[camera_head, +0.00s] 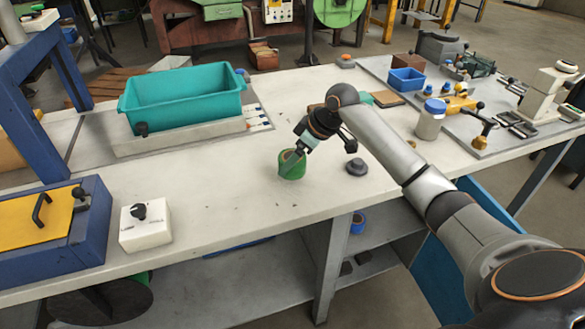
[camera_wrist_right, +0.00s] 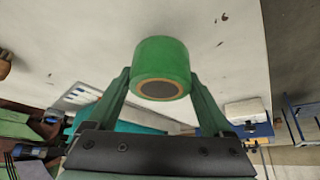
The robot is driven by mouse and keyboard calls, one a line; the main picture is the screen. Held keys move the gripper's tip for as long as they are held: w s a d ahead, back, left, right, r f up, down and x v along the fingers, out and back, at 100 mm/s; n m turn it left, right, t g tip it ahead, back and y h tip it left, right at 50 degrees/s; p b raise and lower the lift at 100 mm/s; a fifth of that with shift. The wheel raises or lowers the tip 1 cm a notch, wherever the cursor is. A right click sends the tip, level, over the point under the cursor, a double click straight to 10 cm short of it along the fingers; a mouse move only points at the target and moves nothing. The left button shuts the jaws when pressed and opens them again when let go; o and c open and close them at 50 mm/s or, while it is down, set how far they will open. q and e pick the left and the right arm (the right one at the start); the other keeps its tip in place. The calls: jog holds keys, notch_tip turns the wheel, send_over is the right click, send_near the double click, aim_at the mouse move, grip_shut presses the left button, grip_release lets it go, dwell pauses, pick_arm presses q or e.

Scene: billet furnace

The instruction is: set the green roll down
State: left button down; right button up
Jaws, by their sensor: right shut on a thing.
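The green roll (camera_head: 291,169) is at the middle of the white workbench (camera_head: 235,190), near its front half. My right gripper (camera_head: 298,154) reaches it from the upper right, with its fingers tilted down onto it. In the right wrist view the green roll (camera_wrist_right: 162,60) sits between the two fingertips, which press on its sides; its brown-ringed dark end faces the camera. The roll looks roughly upright and at or very close to the bench top; I cannot tell whether it touches. My left gripper is not in view.
A teal bin (camera_head: 185,97) stands behind left. A dark grey round knob-like piece (camera_head: 357,167) lies just right of the roll. A white switch box (camera_head: 145,226) and a blue box with yellow lid (camera_head: 45,220) are at the left front. Bench left of the roll is clear.

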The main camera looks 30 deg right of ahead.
aim_at(292, 169)
jog(key=shift+w+f, duration=0.15)
jog(key=shift+f, duration=1.5)
jog(key=shift+f, duration=0.1)
jog(key=o, duration=1.2)
jog(key=shift+f, duration=0.1)
jog(key=shift+o, duration=0.2)
jog(key=v, duration=1.2)
jog(key=shift+p, duration=0.3)
